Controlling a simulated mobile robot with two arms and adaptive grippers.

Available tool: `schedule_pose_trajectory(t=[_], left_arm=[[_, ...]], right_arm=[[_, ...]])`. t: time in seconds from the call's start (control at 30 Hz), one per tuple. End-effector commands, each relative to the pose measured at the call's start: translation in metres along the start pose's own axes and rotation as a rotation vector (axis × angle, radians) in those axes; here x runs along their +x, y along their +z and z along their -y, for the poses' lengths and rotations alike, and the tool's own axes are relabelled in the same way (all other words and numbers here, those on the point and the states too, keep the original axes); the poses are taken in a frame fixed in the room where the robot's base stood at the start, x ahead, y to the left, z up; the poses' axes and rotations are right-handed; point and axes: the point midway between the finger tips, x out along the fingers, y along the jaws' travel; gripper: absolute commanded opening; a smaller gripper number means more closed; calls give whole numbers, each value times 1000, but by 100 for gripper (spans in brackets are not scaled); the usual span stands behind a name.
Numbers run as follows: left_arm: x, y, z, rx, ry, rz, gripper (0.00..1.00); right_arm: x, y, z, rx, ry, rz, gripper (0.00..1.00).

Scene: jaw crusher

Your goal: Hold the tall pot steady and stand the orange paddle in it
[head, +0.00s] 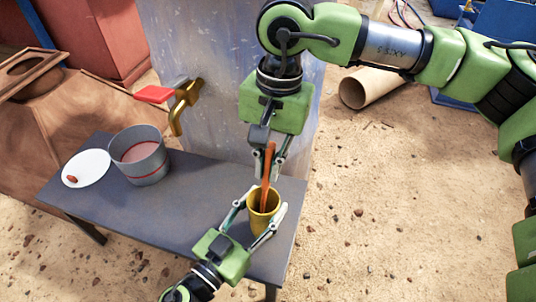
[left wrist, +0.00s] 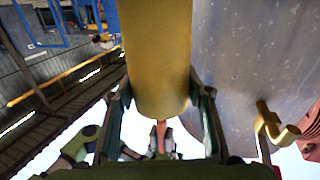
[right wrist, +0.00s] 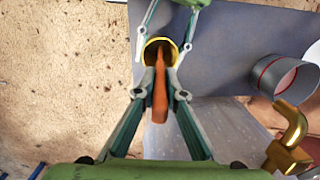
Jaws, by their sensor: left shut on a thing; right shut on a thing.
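The tall yellow pot (head: 257,222) stands near the right end of the grey table. My left gripper (head: 263,217) is shut around the pot's sides; its fingers also flank the pot (left wrist: 160,60) in the left wrist view. The orange paddle (head: 267,178) is upright with a slight tilt, its lower end inside the pot's mouth. My right gripper (head: 269,158) is above the pot, shut on the paddle's upper part. In the right wrist view the paddle (right wrist: 160,90) runs between the fingers into the pot's rim (right wrist: 146,50). The paddle's bottom end is hidden inside the pot.
A grey bucket with a red band (head: 141,158) and a white plate (head: 87,166) with a small reddish item stand on the table's left part (head: 190,215). A brass tap with a red handle (head: 180,103) sticks out behind. A grey metal panel (head: 205,50) rises at the back.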

Motion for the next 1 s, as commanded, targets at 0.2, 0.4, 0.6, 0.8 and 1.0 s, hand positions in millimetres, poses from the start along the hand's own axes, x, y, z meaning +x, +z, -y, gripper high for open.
schedule_pose_trajectory(t=[0.2,0.4,0.6,0.8,1.0], left_arm=[[0,0,0,0,0,0,23],[0,0,0,0,0,0,23],[0,0,0,0,0,0,23],[0,0,0,0,0,0,23],[0,0,0,0,0,0,23]], right_arm=[[17,-2,-1,1,0,1,0],[28,-3,-2,0,0,1,0],[33,-4,-2,0,0,-1,0],[33,-4,-2,0,-1,-1,0],[33,-4,-2,0,-1,-1,30]])
